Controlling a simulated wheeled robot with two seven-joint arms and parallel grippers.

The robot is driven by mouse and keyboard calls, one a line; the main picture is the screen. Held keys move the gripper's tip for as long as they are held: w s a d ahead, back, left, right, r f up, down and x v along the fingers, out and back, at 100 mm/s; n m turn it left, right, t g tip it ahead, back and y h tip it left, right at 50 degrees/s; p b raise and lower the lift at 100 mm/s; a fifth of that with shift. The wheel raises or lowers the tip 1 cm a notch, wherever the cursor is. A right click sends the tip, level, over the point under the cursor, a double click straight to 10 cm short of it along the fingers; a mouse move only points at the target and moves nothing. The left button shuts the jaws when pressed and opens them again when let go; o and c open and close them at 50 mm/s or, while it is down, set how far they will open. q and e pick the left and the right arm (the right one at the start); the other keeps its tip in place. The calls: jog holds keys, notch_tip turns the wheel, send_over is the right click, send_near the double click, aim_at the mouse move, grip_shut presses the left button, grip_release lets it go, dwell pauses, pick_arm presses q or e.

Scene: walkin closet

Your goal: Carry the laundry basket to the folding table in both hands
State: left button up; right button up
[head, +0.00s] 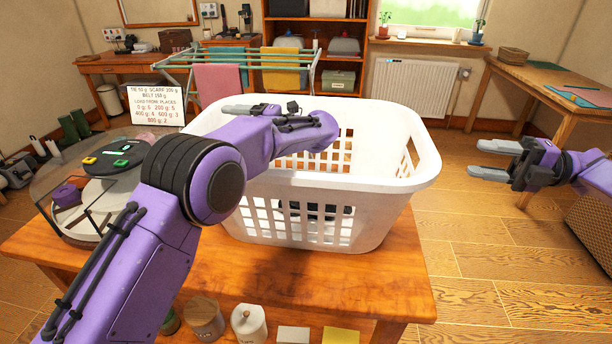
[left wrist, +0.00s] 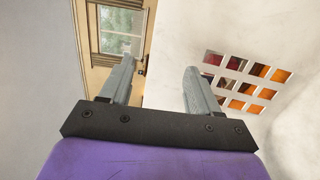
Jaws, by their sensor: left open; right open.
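The white laundry basket (head: 395,185) stands upright on a wooden table (head: 300,275) in front of me. It has slotted sides and a thick rim; my left arm hides part of it. My left gripper (head: 238,108) is open at the basket's left side, near rim height. In the left wrist view its fingers (left wrist: 157,85) are apart, with the basket's white slotted wall (left wrist: 260,45) behind the right finger. I cannot tell whether they straddle the rim. My right gripper (head: 478,159) is open and empty, right of the basket and clear of it, fingers pointing towards it.
A wooden table (head: 560,85) with teal mats and a small basket stands at the right, possibly the folding table. A drying rack (head: 240,60) stands behind the laundry basket. A round device (head: 90,190) and a sign (head: 156,105) are at the left.

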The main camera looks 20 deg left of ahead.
aim_at(208, 121)
pick_arm(q)
jog(key=a, duration=1)
jog(key=shift+s+a, duration=0.3)
jog(key=shift+s, duration=0.1)
pick_arm(e)
jog(key=a, duration=1)
jog(key=shift+s+a, duration=0.3)
jog(key=shift+s, duration=0.1)
pick_arm(q)
jog(key=c, duration=1)
pick_arm(e)
grip_shut()
pick_arm(q)
grip_shut()
jog(key=shift+f, duration=0.1)
pick_arm(e)
jog(key=shift+r, duration=0.1)
